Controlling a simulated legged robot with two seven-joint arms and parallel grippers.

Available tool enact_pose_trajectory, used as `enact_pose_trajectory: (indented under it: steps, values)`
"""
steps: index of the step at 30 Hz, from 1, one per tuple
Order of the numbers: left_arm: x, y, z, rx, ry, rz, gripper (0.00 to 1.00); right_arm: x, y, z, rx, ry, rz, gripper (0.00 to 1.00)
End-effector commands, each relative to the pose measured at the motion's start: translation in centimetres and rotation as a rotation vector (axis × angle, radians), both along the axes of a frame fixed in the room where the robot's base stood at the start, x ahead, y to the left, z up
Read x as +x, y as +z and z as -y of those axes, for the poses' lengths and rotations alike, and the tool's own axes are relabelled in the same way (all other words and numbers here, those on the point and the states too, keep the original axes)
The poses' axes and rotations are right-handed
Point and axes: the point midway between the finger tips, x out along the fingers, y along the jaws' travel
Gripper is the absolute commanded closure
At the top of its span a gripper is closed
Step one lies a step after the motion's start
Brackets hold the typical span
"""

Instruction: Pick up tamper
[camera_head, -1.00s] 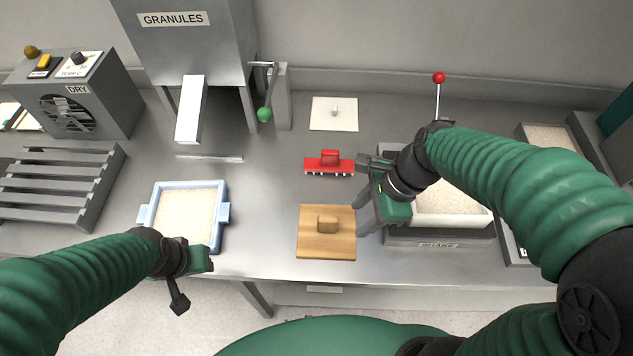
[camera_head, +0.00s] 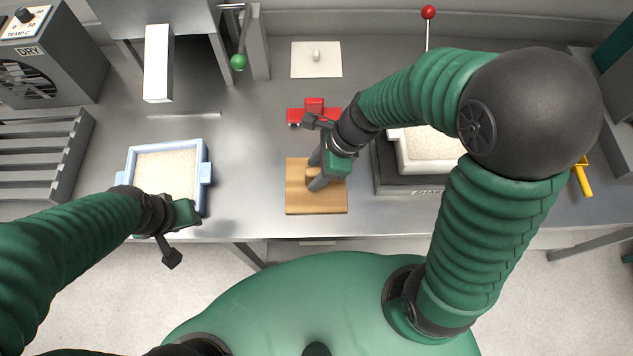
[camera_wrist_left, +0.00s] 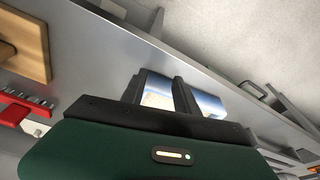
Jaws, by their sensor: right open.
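The tamper (camera_head: 300,201) is a flat square wooden board with a raised wooden handle, lying on the steel bench. My right gripper (camera_head: 315,173) is open, with its fingers down at the handle, which they partly hide. I cannot tell whether they touch it. The tamper also shows at the upper left of the left wrist view (camera_wrist_left: 33,45). My left gripper (camera_head: 182,232) hangs at the bench's front edge, near the blue-framed tray.
A red toothed tool (camera_head: 300,115) lies just behind the tamper, and a white plate (camera_head: 316,66) further back. A blue tray (camera_head: 205,172) of granules is at the left, a white granule tray (camera_head: 405,165) at the right. Bare bench lies between the blue tray and tamper.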

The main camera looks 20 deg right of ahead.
Motion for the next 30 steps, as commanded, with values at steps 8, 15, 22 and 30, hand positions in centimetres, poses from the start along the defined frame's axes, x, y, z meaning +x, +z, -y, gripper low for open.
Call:
enact_pose_trajectory:
  steps: [8,15,22,30]
  values:
    - [0.0,-1.1,0.0,0.000,0.000,0.000,0.64,0.3,-2.9,-1.1,0.000,0.001,-0.001,0.53]
    - [0.0,-1.0,0.0,0.000,0.000,0.000,0.64,0.3,-2.8,-1.0,0.000,0.001,0.000,0.67]
    - [0.0,-1.0,0.0,0.000,0.000,0.000,0.64,0.3,-2.8,-1.0,0.000,0.000,0.000,0.97]
    - [0.0,-1.0,0.0,0.000,0.000,0.000,0.64,0.3,-2.8,-1.0,0.000,0.000,0.000,1.00]
